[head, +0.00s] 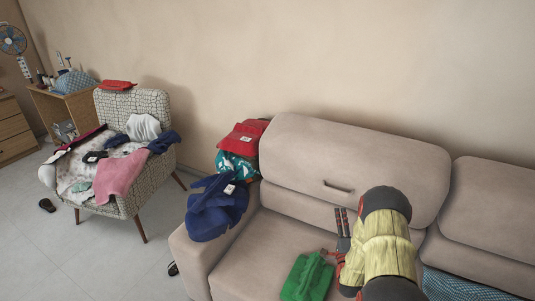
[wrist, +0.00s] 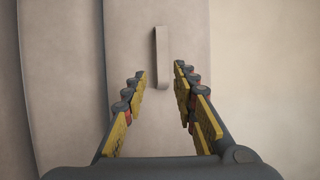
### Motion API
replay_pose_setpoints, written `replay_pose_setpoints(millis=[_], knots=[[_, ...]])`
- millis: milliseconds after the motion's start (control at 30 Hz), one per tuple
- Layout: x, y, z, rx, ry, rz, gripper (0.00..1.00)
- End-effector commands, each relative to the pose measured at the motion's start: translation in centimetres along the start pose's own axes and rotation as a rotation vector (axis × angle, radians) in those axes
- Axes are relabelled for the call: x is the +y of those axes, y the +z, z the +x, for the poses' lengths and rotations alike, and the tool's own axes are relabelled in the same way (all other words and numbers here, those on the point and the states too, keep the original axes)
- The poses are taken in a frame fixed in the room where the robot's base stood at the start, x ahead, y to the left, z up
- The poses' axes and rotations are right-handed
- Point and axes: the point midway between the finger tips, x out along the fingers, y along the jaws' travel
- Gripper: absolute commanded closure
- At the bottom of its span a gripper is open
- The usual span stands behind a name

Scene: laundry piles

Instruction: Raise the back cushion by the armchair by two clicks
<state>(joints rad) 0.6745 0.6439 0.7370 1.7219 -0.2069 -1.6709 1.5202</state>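The back cushion (head: 350,160) nearest the armchair (head: 150,104) is the left one on the beige sofa, with a dark strap handle (head: 338,187) low on its front. In the wrist view the handle (wrist: 161,58) lies ahead of the fingertips, centred between them. My gripper (head: 341,222) is in front of this cushion, just below the handle in the head view. In the wrist view my gripper (wrist: 160,75) is open, with nothing between its fingers. Whether the fingers reach the handle's depth cannot be told.
A green garment (head: 307,278) lies on the sofa seat below my gripper. Blue, teal and red clothes (head: 216,207) hang over the left armrest. A second back cushion (head: 492,212) is at right, with a blue textured item (head: 460,288) below it.

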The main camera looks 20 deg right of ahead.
Motion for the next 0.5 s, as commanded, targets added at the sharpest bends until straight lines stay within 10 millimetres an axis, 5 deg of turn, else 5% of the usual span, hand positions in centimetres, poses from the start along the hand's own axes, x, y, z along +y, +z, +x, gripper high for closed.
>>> replay_pose_setpoints(millis=[167,267,367,500], knots=[[0.0,0.0,0.0,0.000,0.001,-0.029,0.72],[2.0,0.1,-0.1,-0.007,0.074,-0.113,0.72],[5.9,0.2,-0.9,-0.030,0.221,-0.227,0.72],[12.9,0.4,-4.8,-0.111,0.509,-0.397,0.72]])
